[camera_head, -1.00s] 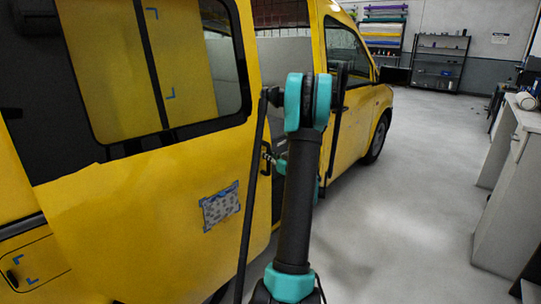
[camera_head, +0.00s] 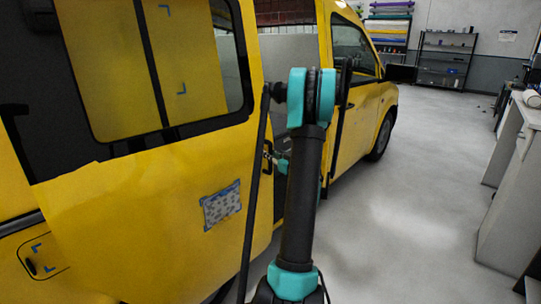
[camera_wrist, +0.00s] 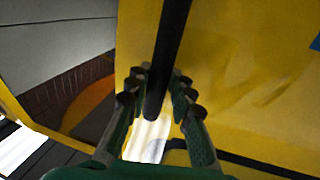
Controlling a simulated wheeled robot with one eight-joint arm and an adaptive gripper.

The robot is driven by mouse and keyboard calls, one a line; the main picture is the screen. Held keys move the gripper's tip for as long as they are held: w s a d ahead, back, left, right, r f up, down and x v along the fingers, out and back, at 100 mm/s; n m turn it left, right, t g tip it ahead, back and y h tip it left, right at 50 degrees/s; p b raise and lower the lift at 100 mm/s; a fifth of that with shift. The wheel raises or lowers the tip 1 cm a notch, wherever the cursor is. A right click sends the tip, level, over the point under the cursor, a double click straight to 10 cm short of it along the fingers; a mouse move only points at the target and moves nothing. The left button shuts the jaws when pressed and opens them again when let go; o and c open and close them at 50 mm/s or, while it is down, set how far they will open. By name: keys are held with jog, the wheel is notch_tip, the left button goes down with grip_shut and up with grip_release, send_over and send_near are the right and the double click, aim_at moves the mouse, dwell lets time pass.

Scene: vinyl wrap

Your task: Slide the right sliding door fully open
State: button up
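The yellow sliding door (camera_head: 150,215) of the van fills the left of the head view. It stands partly open, with a gap (camera_head: 290,60) showing the van's inside between it and the front door. A dark handle (camera_head: 267,157) sits near the door's front edge. My gripper (camera_head: 282,164) is at this handle, mostly hidden behind my arm. In the wrist view, the fingers of my gripper (camera_wrist: 160,80) lie on either side of the black handle bar (camera_wrist: 172,35) and appear closed on it. The yellow door panel (camera_wrist: 240,80) is behind and right of them.
The van's front door (camera_head: 352,110) is shut, ahead of the opening. The van's rear body with a fuel flap (camera_head: 42,257) is at lower left. White cabinets (camera_head: 500,230) stand at right, and shelves (camera_head: 443,60) at the back. The grey floor (camera_head: 400,220) between is clear.

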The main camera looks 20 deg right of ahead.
jog(key=o, duration=0.4)
jog(key=shift+s+a, duration=0.1)
jog(key=shift+a, duration=0.05)
jog(key=v, duration=1.2)
jog(key=shift+r, duration=0.1)
jog(key=s+a+f+g+y, duration=0.1)
jog(key=s+a+f+g, duration=0.15)
jog(key=a, duration=0.45)
jog(key=s+a+f+g, duration=0.1)
jog(key=a+g, duration=0.2)
jog(key=a, duration=0.5)
jog(key=s+a+f+g+y, duration=0.1)
jog(key=s+a+f+g, duration=0.1)
jog(key=a, duration=0.5)
jog(key=s+a+f+m+g+h, duration=0.1)
jog(key=s+a+f+g+h, duration=0.1)
jog(key=s, duration=0.4)
jog(key=s+a+f+g+h, duration=0.2)
jog(key=s, duration=0.5)
jog(key=s+a+f+m+g+h, duration=0.1)
jog(key=s+a+f+g+h, duration=0.1)
jog(key=s, duration=0.4)
jog(key=shift+s+f+m, duration=0.15)
jog(key=shift+f+m, duration=0.15)
jog(key=shift+f, duration=0.3)
